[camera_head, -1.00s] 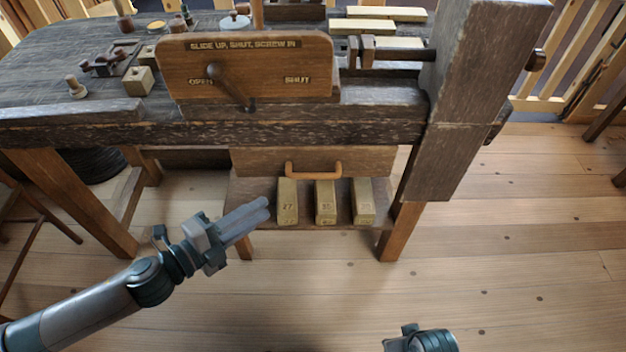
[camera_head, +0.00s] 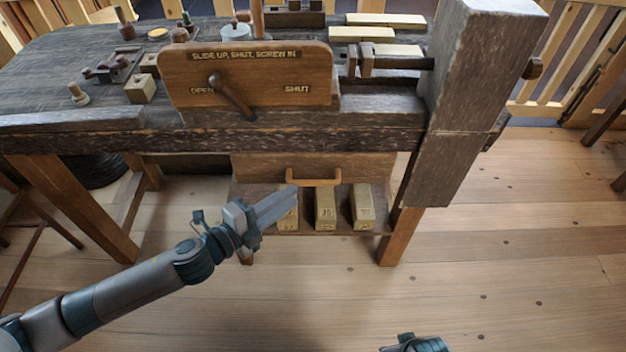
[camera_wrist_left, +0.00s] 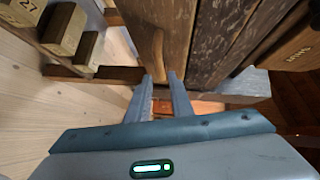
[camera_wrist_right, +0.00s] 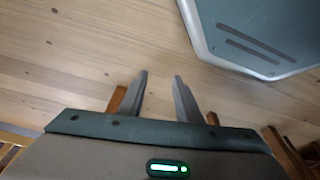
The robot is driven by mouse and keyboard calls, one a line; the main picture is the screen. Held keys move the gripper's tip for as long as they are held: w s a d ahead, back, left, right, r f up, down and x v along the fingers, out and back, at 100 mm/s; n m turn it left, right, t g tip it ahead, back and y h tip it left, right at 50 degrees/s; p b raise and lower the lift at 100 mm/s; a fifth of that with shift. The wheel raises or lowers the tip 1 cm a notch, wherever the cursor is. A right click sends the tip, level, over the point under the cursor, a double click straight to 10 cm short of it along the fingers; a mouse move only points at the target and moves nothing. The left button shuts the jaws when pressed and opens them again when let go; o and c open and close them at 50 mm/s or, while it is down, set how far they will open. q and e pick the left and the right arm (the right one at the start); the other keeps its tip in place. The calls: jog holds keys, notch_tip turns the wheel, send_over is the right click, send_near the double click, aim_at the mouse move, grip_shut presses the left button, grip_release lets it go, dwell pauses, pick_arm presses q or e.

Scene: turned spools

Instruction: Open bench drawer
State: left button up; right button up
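The bench drawer (camera_head: 350,165) is a wooden front below the bench top and looks shut. Its orange-brown bar handle (camera_head: 313,183) runs across the lower part of the front. My left gripper (camera_head: 294,196) comes in from the left, its tips just below and in front of the handle's left end. In the left wrist view its two fingers (camera_wrist_left: 161,76) are apart with nothing between them, and a wooden part lies just beyond the tips. My right gripper (camera_wrist_right: 161,76) is open and empty over bare floor; in the head view only part of its wrist shows at the bottom edge.
A shelf under the drawer holds several numbered wooden blocks (camera_head: 325,207), close to my left fingers. A thick dark bench leg with a vise (camera_head: 475,100) stands to the right. A sign board with a lever (camera_head: 250,75) stands above. Floor in front is clear.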

aim_at(313, 182)
pick_arm(q)
jog(key=x, duration=0.9)
grip_shut()
